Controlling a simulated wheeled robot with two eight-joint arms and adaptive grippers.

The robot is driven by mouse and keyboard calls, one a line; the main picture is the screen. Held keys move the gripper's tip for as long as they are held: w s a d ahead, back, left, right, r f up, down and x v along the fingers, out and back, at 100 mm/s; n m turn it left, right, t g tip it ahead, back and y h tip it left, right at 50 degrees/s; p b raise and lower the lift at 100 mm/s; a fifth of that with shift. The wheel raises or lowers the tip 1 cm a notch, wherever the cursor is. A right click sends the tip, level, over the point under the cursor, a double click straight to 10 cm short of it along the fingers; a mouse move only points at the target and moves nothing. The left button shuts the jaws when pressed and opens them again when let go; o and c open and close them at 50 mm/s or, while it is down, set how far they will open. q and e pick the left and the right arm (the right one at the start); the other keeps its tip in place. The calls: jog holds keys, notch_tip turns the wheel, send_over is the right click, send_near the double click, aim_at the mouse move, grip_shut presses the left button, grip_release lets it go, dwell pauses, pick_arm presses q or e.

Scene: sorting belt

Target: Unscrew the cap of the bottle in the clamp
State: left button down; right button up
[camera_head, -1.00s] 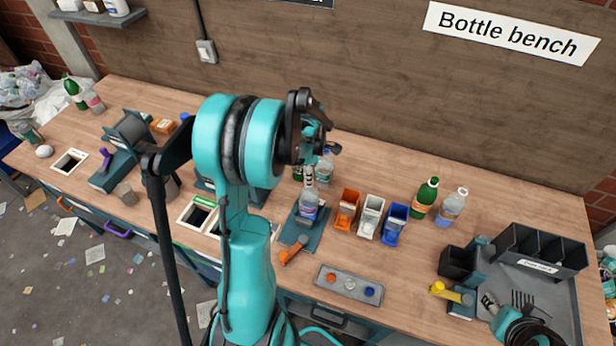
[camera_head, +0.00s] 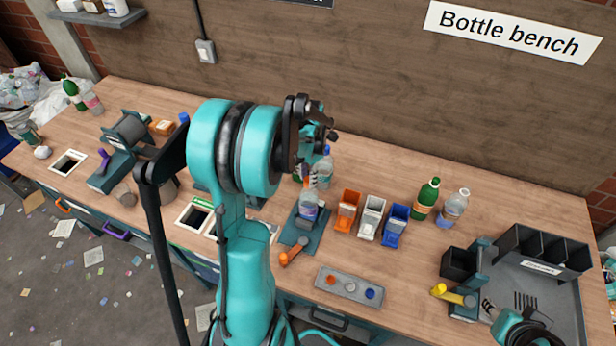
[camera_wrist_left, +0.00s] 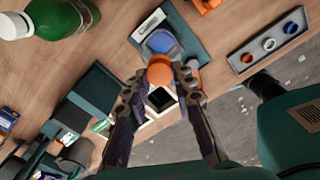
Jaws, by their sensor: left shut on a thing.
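The bottle (camera_head: 308,212), clear with a bluish label, stands upright in the clamp (camera_head: 291,238) at the middle of the bench. In the left wrist view the bottle (camera_wrist_left: 162,42) shows beyond its orange cap (camera_wrist_left: 159,70). My left gripper (camera_wrist_left: 158,78) is shut on the cap, with a fingertip on either side of it. In the head view the gripper (camera_head: 308,176) is directly above the bottle, partly hidden by my wrist. I cannot tell whether the cap is still seated on the neck.
Orange (camera_head: 346,222), white (camera_head: 369,228) and blue (camera_head: 394,234) bins stand right of the clamp. A grey cap tray (camera_head: 340,289) lies in front. A green bottle (camera_head: 425,200) and a clear bottle (camera_head: 453,212) stand farther right. Other bottles stand close behind the gripper.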

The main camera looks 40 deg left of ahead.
pick_arm(q)
jog(key=n, duration=0.3)
jog(key=c, duration=1.2)
grip_release()
jog(key=shift+w, duration=0.1)
